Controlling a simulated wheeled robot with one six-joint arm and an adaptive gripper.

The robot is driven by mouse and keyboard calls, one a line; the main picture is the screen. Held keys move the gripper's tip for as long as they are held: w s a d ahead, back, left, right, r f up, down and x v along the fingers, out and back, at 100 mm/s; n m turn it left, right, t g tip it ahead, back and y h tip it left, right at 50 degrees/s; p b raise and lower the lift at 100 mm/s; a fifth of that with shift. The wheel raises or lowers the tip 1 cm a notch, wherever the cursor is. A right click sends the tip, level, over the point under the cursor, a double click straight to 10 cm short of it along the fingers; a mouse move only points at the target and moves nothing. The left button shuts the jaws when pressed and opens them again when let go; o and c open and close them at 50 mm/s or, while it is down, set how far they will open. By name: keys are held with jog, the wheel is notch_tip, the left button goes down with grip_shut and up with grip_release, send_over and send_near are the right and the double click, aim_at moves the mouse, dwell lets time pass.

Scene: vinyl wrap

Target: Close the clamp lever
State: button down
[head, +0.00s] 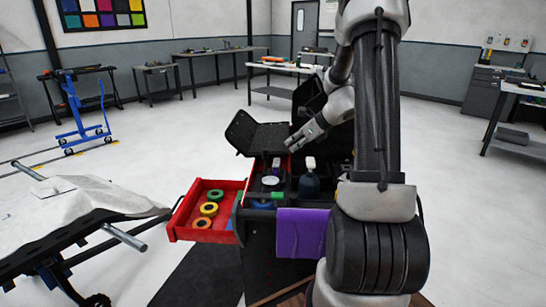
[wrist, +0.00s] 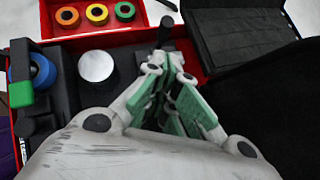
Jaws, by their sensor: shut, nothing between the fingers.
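My gripper (head: 291,146) is over the dark tool cart (head: 262,240), at the inner side of its raised left lid. In the wrist view my gripper (wrist: 172,68) has its green-padded fingers together and nothing is seen between them. A slim black upright piece (wrist: 167,27) shows just beyond the fingertips; it may be the clamp lever, but I cannot tell for sure. The fingers hide its lower part, so I cannot tell whether they touch it.
A red drawer (head: 205,232) sticks out left with several tape rolls (head: 209,209). A round silver disc (wrist: 96,66) sits in the cart's dark insert. A dark spray bottle (head: 309,182) stands inside the cart. A purple cloth (head: 301,232) hangs in front. The open lid (head: 258,134) stands close by.

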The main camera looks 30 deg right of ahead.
aim_at(265, 159)
jog(key=x, duration=1)
jog(key=shift+a, duration=0.1)
jog(key=shift+a+r, duration=0.1)
dwell(0.4)
jog(key=shift+w+a+r+h, duration=0.1)
jog(key=shift+w+a+h, duration=0.05)
jog(key=shift+h, duration=0.15)
jog(key=shift+g, duration=0.3)
jog(key=shift+w+a+r+n+g+h, duration=0.15)
jog(key=shift+w+a+g+h, duration=0.15)
jog(key=shift+a+h, duration=0.15)
jog(key=shift+w+a+r+n+g+h, duration=0.15)
jog(key=shift+w+a+g+h, duration=0.15)
jog(key=shift+a+h, duration=0.2)
jog(key=shift+w+a+f, duration=0.15)
jog(key=shift+w+a, duration=0.35)
jog(key=shift+a, duration=0.35)
jog(key=shift+w+a+f, duration=0.15)
jog(key=shift+w+a, duration=0.4)
jog(key=shift+a, duration=0.25)
jog(key=shift+w+a+f, duration=0.15)
jog(key=shift+w+a, duration=0.35)
jog(key=shift+a, duration=0.35)
